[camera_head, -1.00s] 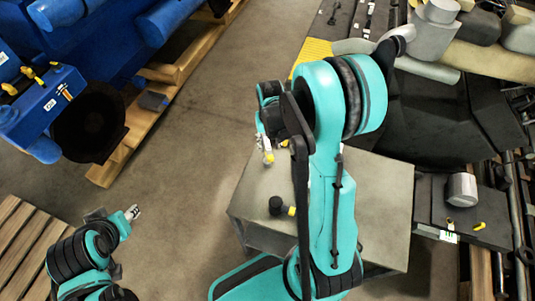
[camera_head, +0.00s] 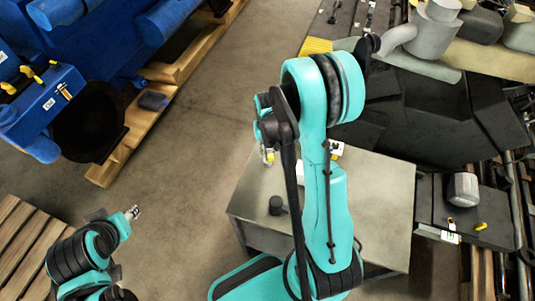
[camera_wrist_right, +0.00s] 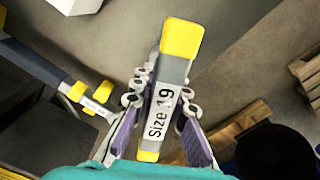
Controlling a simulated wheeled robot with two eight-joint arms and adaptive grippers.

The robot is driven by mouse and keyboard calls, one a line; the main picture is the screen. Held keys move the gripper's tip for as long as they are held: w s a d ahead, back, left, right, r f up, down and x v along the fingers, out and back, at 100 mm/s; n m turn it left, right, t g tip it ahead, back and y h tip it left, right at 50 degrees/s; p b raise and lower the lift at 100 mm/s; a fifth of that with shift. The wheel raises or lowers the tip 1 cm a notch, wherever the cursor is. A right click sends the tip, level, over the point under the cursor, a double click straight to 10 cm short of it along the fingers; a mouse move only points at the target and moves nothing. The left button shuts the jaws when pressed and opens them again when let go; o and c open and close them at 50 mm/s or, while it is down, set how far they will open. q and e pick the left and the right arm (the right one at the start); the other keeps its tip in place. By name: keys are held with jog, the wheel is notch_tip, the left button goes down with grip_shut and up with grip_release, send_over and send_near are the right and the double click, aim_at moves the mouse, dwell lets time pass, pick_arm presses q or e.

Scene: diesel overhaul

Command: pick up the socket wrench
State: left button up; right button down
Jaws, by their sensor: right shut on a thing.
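A grey tool (camera_wrist_right: 162,108) with yellow ends and a white "Size 19" label is between the fingers of my right gripper (camera_wrist_right: 160,100) in the right wrist view; it seems to be the socket wrench. The right gripper is shut on it. In the head view the right gripper (camera_head: 267,150) is over the grey table's far left part, mostly hidden by my arm, with a small yellow tip showing below. My left gripper (camera_head: 132,212) is above the floor at the lower left, away from the table; its finger opening is too small to judge.
The grey table (camera_head: 380,190) carries a black cylinder (camera_head: 276,204) and a small white-and-yellow item (camera_head: 337,150). A second labelled yellow-and-grey piece (camera_wrist_right: 92,99) shows in the wrist view. A blue engine (camera_head: 100,50) on a wooden pallet stands at left. Floor between is clear.

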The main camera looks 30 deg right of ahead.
jog(key=shift+r, duration=0.65)
notch_tip(320, 180, up, 3)
jog(key=shift+p, duration=0.5)
jog(key=s+d+r, duration=0.1)
jog(key=d+r, duration=0.2)
jog(key=d, duration=0.2)
jog(key=s+d+r+p, duration=0.1)
jog(key=s+d+r, duration=0.1)
jog(key=d, duration=0.4)
jog(key=shift+s+d+r, duration=0.15)
jog(key=shift+r, duration=0.7)
jog(key=c, duration=2.1)
grip_release()
grip_shut()
